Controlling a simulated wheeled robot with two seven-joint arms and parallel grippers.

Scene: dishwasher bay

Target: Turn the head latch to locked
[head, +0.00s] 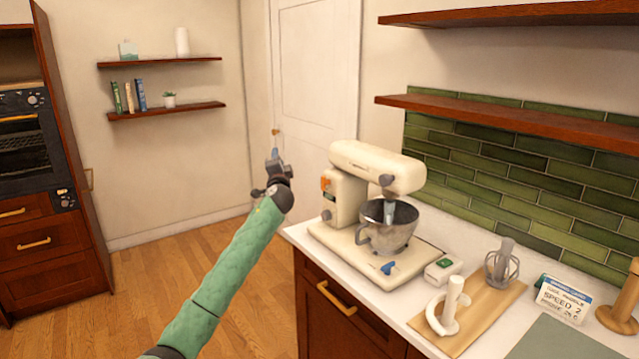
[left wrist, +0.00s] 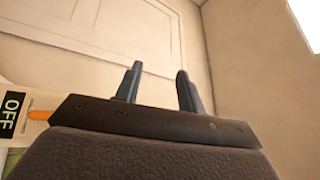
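A cream stand mixer (head: 345,195) stands on the white counter, its head level over a metal bowl (head: 388,228). On its column side are an orange-and-dark label (head: 327,188) and a grey knob (head: 327,215); a blue lever (head: 388,268) sits on its base. I cannot tell which part is the head latch, nor its setting. My left gripper (head: 274,160) is in the air left of the mixer, apart from it. In the left wrist view its two fingers (left wrist: 157,88) are spread with nothing between them. An OFF label (left wrist: 10,115) with an orange piece shows at that view's left edge. My right gripper is out of view.
On the counter (head: 400,305), a wooden board (head: 480,310) holds a dough hook (head: 447,305) and a beater (head: 500,262). A small box with a green button (head: 443,271) and a SPEED 2 card (head: 563,300) are nearby. Shelves (head: 500,118) hang above. Left of the mixer is open floor.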

